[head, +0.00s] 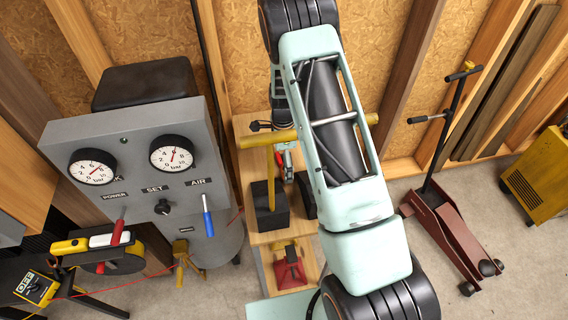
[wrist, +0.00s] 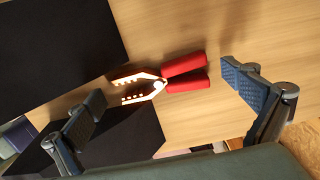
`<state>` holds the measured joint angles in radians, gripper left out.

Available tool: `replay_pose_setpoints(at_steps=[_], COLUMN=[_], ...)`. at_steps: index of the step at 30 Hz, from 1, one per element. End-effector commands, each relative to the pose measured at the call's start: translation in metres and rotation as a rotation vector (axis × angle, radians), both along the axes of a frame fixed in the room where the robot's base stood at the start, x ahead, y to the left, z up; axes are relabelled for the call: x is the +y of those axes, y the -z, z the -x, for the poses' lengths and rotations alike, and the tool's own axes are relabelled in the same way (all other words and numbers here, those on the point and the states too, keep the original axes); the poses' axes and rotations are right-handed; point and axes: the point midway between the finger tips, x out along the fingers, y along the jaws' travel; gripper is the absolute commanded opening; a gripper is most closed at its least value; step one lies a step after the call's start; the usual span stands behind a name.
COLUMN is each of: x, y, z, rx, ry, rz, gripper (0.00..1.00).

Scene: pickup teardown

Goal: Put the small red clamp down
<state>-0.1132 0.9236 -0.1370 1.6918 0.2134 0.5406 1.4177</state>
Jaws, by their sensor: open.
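The small red clamp (wrist: 186,74) has red handles and bright metal jaws. In the wrist view it lies on a light wooden surface (wrist: 225,25), its jaws pointing left close to a dark block. My gripper (wrist: 163,85) is open, with one finger left of the clamp and the other right of it. Neither finger touches the clamp. In the head view my arm hides most of this area; a small red patch (head: 279,158) shows beside it, and I cannot tell if it is the clamp.
Dark blocks (wrist: 60,45) flank the clamp's jaws in the wrist view. In the head view, a wooden shelf unit (head: 245,165) stands behind my arm, with a red stand (head: 290,272) low on it. A gauge panel (head: 130,150) is left; a red floor jack (head: 440,225) is right.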

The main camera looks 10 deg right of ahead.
Motion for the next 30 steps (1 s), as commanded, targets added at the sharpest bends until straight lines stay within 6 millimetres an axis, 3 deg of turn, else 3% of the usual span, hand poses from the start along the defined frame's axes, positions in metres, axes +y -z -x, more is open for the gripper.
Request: replay_pose_setpoints(at_steps=[2, 15, 23, 30], x=[0.000, 0.000, 0.000, 0.000], y=[0.000, 0.000, -0.002, -0.018], z=[0.000, 0.000, 0.000, -0.001], rx=[0.000, 0.000, -0.001, -0.003], ry=[0.000, 0.000, 0.000, -0.001], rz=[0.000, 0.000, 0.000, 0.000], gripper=[1.00, 0.54, 0.54, 0.54])
